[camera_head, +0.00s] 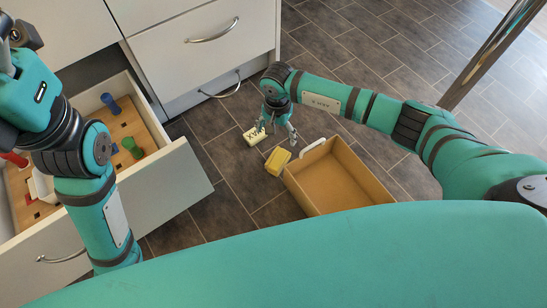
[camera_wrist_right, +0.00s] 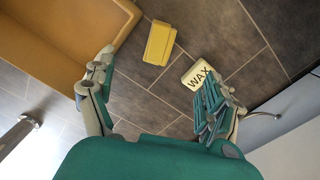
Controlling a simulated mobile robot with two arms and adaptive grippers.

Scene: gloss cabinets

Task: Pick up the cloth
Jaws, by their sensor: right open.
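A yellow folded pad, which looks like the cloth (camera_head: 277,161), lies on the dark tiled floor beside the tan box. It also shows in the right wrist view (camera_wrist_right: 159,43). My right gripper (camera_head: 277,131) is open and empty, low over the floor just beyond the cloth in the head view. In the wrist view the cloth lies ahead of the gap between its fingers, apart from both. One finger overlaps a pale block marked WAX (camera_head: 254,134); I cannot tell whether they touch. My left arm is in view at the left, but its gripper is not clearly visible.
The open-topped tan box (camera_head: 337,183) stands empty right of the cloth. An open drawer (camera_head: 166,186) at the left holds blue, green, red and white items. White cabinets (camera_head: 205,50) with metal handles stand behind. A metal leg rises at the upper right; floor there is clear.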

